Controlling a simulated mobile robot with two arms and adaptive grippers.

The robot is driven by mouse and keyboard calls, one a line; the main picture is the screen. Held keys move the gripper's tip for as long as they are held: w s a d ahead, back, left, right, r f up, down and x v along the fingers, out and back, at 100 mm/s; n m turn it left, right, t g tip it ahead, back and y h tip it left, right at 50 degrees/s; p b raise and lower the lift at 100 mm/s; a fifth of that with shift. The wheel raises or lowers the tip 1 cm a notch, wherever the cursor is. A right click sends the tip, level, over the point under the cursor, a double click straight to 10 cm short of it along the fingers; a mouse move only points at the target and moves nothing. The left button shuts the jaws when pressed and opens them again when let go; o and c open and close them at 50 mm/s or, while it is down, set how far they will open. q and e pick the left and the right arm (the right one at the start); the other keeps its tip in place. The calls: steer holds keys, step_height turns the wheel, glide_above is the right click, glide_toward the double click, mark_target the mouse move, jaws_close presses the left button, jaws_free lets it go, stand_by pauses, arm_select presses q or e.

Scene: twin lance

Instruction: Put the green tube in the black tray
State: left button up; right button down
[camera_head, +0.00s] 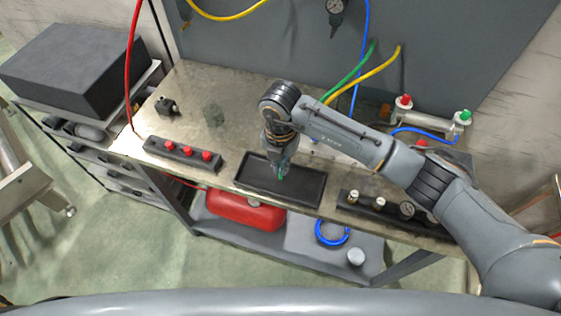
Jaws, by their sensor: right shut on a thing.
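The black tray (307,198) lies near the front edge of the metal workbench, in the middle of the view. My right gripper (281,176) points down over the tray and is shut on the green tube (281,178). Only a small green bit of the tube shows at the fingertips; the rest is hidden by the gripper. I cannot tell whether the tube touches the tray floor. My left gripper is not in view.
A black block with red knobs (184,153) stands left of the tray, and a black panel with gauges and knobs (380,207) stands right of it. A red tank (245,214) sits on the shelf below. The bench's back left (190,90) is largely clear.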

steer(key=shift+f, duration=0.1)
steer(key=c, duration=1.5)
jaws_free()
steer(key=shift+r, duration=0.3)
step_height(320, 180, up, 10)
steer(key=b, duration=0.4)
steer(key=shift+r, duration=0.9)
steer(key=shift+f, duration=0.1)
